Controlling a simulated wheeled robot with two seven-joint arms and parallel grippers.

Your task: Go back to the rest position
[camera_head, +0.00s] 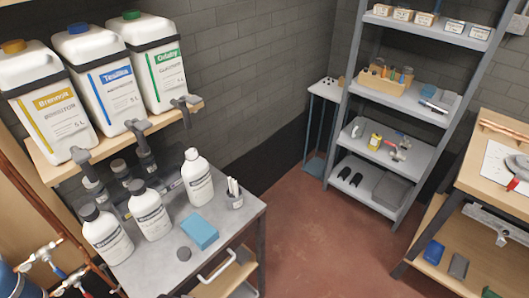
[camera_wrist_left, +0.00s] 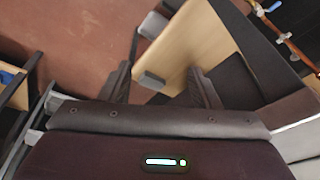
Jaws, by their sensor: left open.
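My left gripper (camera_wrist_left: 162,82) shows in the left wrist view, with its two dark fingers apart. The gap between them holds nothing that I can make out as gripped. Beyond the fingers are a light wooden surface (camera_wrist_left: 190,50) and a small grey block (camera_wrist_left: 151,80) that I cannot identify. Neither of my grippers shows in the head view. My right gripper is in no view.
Large canisters (camera_head: 155,70) stand on a wooden shelf (camera_head: 60,170). A metal rack (camera_head: 400,100) and a workbench (camera_head: 480,180) stand right. Red floor (camera_head: 310,235) between is clear.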

